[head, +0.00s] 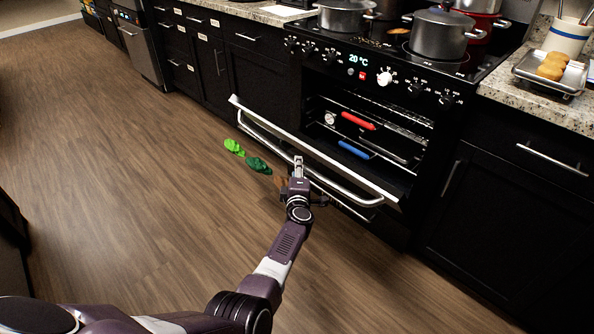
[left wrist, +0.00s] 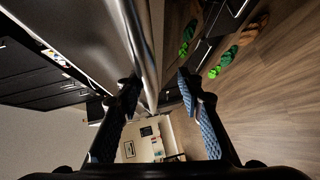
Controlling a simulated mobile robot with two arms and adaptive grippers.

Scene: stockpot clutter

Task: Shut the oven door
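The oven door (head: 315,152) is hinged down and stands partly open, its top edge out from the oven front. Its long metal handle (head: 275,132) runs along the outer side. My left gripper (head: 298,165) is at the handle, near the middle of the door. In the left wrist view its two fingers (left wrist: 157,80) are apart, and the handle bar (left wrist: 146,50) shows between them. I cannot tell whether the fingers touch the bar. The oven cavity (head: 375,125) is exposed, with racks, a red-handled item (head: 358,121) and a blue-handled item (head: 353,149) inside. My right gripper is not in view.
Green sandals (head: 257,165) lie on the floor near the door, with a brown pair partly behind my gripper. Pots (head: 440,34) stand on the stovetop above. A tray of food (head: 549,72) sits on the right counter. The wooden floor at left is clear.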

